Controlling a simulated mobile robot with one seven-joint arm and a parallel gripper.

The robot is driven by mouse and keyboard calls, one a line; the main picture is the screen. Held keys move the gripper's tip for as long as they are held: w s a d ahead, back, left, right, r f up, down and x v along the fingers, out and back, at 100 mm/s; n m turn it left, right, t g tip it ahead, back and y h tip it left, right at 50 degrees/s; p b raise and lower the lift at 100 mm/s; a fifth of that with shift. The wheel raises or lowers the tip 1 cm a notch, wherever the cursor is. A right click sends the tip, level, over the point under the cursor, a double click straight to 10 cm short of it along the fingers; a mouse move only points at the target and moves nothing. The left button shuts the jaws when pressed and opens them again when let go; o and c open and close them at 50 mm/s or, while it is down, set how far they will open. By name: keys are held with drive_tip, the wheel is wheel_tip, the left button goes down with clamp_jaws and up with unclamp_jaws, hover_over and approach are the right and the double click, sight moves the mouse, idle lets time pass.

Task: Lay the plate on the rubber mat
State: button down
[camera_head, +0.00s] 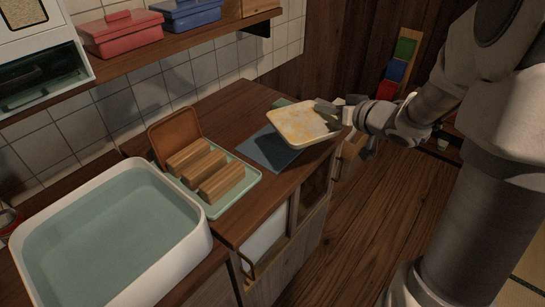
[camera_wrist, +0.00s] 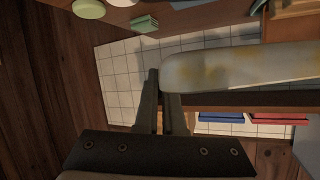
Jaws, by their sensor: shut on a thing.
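The plate (camera_head: 300,124) is cream with yellowish patches and a rounded rectangular shape. My gripper (camera_head: 332,115) is shut on its right edge and holds it slightly tilted over the counter. In the wrist view the plate (camera_wrist: 240,67) reaches right from my gripper's fingertips (camera_wrist: 163,80). The rubber mat (camera_head: 266,149) is a flat blue-grey sheet on the counter, left of and below the plate. The plate hides part of its right side. I see no contact between plate and mat, but the exact gap is hard to tell.
A wooden rack on a pale green tray (camera_head: 248,182) holds a brown board (camera_head: 172,134), left of the mat. A white basin of water (camera_head: 110,235) stands at front left. Red (camera_head: 122,34) and blue (camera_head: 187,13) boxes sit on the shelf.

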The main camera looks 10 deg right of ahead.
drive_tip(key=w+a+f+b, duration=0.4)
drive_tip(key=w+f, duration=0.1)
drive_tip(key=w+a+f+b, duration=0.2)
drive_tip(key=w+f, duration=0.1)
drive_tip(key=shift+w+a, duration=0.15)
drive_tip(key=shift+a, duration=0.15)
drive_tip(key=shift+f+b, duration=1.2)
drive_tip(key=shift+f, duration=0.75)
drive_tip(key=shift+f, duration=0.15)
drive_tip(key=c, duration=1)
unclamp_jaws()
